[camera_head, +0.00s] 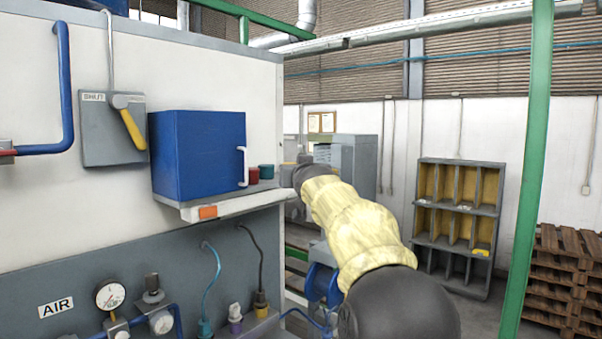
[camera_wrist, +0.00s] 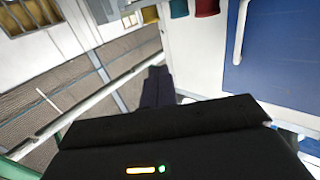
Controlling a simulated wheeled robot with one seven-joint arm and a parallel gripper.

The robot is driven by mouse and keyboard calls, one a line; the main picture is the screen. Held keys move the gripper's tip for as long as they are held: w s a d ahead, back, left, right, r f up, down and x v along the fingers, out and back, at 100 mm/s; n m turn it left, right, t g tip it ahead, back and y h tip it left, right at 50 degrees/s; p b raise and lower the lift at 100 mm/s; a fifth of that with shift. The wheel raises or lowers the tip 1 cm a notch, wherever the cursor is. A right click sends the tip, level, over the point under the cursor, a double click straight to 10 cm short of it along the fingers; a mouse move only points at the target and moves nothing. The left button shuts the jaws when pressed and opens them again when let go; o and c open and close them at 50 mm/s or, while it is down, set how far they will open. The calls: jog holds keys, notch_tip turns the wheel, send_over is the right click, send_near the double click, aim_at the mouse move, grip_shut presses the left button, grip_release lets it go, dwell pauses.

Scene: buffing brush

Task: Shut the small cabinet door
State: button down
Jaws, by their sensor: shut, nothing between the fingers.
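The small blue cabinet (camera_head: 205,155) sits on a ledge against the white panel. Its blue door has a white bar handle (camera_head: 243,166) at the right edge. The door looks flush with the box in the head view; I cannot tell whether a thin gap remains. In the wrist view the blue door (camera_wrist: 278,65) and its handle (camera_wrist: 241,35) show at the right. My gripper (camera_wrist: 158,88) is shut and empty, to the left of the door and apart from the handle in that picture. In the head view my arm reaches in to the right of the cabinet, and the fingertips are not clear.
A red cup (camera_head: 253,175) and a green cup (camera_head: 266,171) stand on the ledge (camera_head: 235,203) just right of the cabinet. A lever switch (camera_head: 113,129) is to its left. A green post (camera_head: 528,170) stands at the right. The space before the door looks clear.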

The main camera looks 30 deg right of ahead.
jog(key=shift+s+d+r, duration=0.1)
jog(key=shift+s+d, duration=0.05)
jog(key=shift+s, duration=0.6)
